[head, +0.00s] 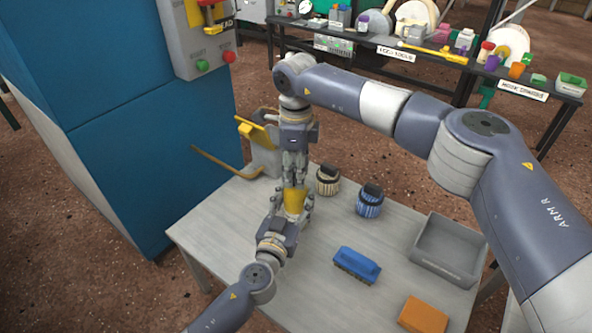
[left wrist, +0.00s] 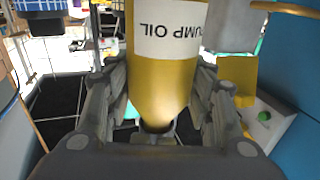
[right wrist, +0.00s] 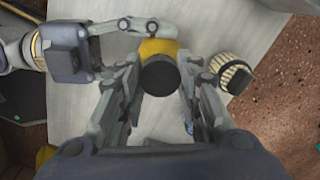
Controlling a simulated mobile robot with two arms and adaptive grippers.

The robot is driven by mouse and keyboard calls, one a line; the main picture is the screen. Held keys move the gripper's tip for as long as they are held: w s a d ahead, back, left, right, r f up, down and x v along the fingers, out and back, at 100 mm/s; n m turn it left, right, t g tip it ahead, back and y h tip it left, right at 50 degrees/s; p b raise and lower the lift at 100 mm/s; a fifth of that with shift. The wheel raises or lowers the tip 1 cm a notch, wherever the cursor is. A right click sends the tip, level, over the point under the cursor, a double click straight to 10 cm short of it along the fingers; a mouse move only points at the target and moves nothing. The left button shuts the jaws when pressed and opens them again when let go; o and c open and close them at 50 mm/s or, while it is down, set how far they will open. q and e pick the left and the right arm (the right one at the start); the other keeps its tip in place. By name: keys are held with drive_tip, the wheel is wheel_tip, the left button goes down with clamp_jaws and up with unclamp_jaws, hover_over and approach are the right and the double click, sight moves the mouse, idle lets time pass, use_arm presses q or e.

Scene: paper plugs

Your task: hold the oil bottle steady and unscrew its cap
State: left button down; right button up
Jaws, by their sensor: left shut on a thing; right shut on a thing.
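The yellow oil bottle (head: 295,201) stands upright over the grey table. Its white label reads "PUMP OIL", upside down in the left wrist view (left wrist: 165,82). My left gripper (head: 291,213) is shut around the bottle's body from the near side. My right gripper (head: 294,180) points down from above and is shut on the dark round cap (right wrist: 160,76), which sits over the yellow bottle top in the right wrist view (right wrist: 158,46). The cap is hidden by my fingers in the head view. I cannot tell whether it is loose.
A beige striped jar (head: 327,181) and a blue striped jar (head: 369,202) stand close on the right. A blue brush (head: 357,264), an orange block (head: 423,315) and a grey tray (head: 450,250) lie farther right.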

drive_tip(key=n, duration=1.2)
drive_tip(key=shift+n, duration=0.4)
drive_tip(key=n, duration=0.4)
drive_tip(key=shift+r+n, duration=0.1)
drive_tip(key=shift+n, duration=0.2)
drive_tip(key=shift+r, duration=0.1)
drive_tip(key=shift+r, duration=1)
